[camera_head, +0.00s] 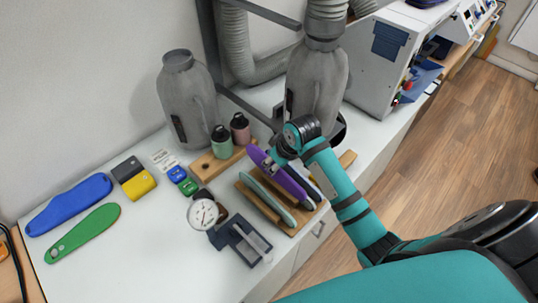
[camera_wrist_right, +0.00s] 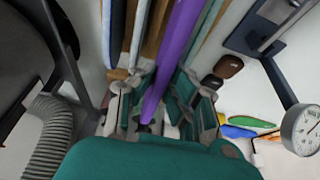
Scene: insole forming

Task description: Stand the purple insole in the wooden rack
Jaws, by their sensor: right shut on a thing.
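The purple insole (camera_head: 289,183) is on edge at the wooden rack (camera_head: 261,208), beside a grey-green insole (camera_head: 266,198) standing there. My right gripper (camera_head: 272,162) is shut on its far end. In the right wrist view the purple insole (camera_wrist_right: 178,45) runs between the fingers of my right gripper (camera_wrist_right: 158,108), with brown wood of the rack (camera_wrist_right: 155,30) alongside. I cannot tell whether its lower edge rests in a slot. My left gripper is not in view.
A dial gauge (camera_head: 202,213) and a dark fixture (camera_head: 240,240) stand close left of the rack. Two small bottles (camera_head: 221,142) stand on a wooden block behind. Blue (camera_head: 68,204) and green (camera_head: 82,233) insoles lie at the left. The table's front left is clear.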

